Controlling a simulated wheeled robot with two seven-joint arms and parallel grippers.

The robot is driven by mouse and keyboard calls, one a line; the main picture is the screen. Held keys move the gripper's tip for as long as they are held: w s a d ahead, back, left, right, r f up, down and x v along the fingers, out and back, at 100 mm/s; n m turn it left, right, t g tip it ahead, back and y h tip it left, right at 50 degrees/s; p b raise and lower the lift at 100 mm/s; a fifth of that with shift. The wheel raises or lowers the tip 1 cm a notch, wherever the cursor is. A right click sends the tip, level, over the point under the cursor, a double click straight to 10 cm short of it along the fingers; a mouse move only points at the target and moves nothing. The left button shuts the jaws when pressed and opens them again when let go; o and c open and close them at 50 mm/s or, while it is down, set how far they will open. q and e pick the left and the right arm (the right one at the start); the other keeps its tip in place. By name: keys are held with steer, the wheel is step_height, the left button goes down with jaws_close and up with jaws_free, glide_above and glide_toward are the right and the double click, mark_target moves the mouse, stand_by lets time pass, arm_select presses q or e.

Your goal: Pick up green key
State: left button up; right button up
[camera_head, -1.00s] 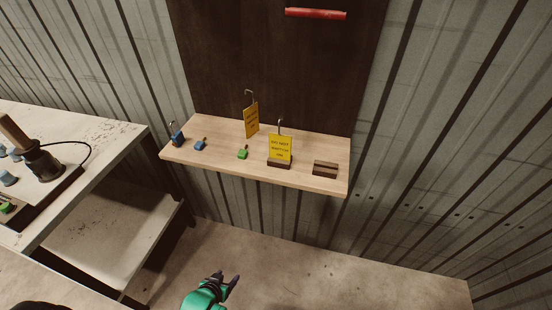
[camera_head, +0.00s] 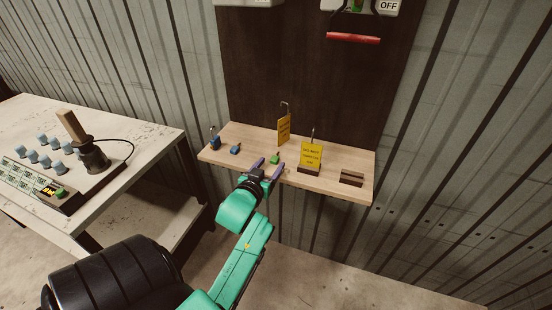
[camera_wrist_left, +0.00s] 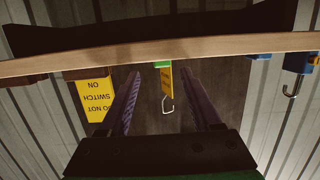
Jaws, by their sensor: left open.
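The small green key (camera_head: 275,158) lies on the wooden shelf (camera_head: 225,150), near its front edge. My left gripper (camera_head: 268,166) is open and empty at the shelf's front edge, with its two purple fingers on either side of the line to the key. In the left wrist view the gripper (camera_wrist_left: 160,88) is open, and the green key (camera_wrist_left: 162,64) shows between and beyond the fingertips at the shelf edge. I cannot tell whether the fingers touch the shelf. My right gripper does not show.
Yellow tags (camera_head: 284,129) and (camera_head: 311,154) stand behind and right of the key. A blue padlock (camera_head: 214,141) and a blue key (camera_head: 235,149) lie left. A brown block (camera_head: 351,178) is at the right. A control panel (camera_head: 60,165) sits on the left table (camera_head: 150,150).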

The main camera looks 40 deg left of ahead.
mark_target(274, 159)
arm_select(q)
steer(key=x, duration=0.4)
steer(key=shift+w+a+p, duration=0.2)
steer(key=shift+a+p, duration=0.05)
steer(key=shift+p, duration=0.1)
steer(key=shift+w+a+f, duration=0.1)
steer(key=shift+w+f, duration=0.05)
steer(key=shift+w, duration=0.15)
steer(key=shift+s, duration=0.15)
steer(key=c, duration=0.5)
jaws_close()
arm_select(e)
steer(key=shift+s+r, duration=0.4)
arm_select(q)
step_height(274, 159, up, 20)
steer(key=p, duration=0.1)
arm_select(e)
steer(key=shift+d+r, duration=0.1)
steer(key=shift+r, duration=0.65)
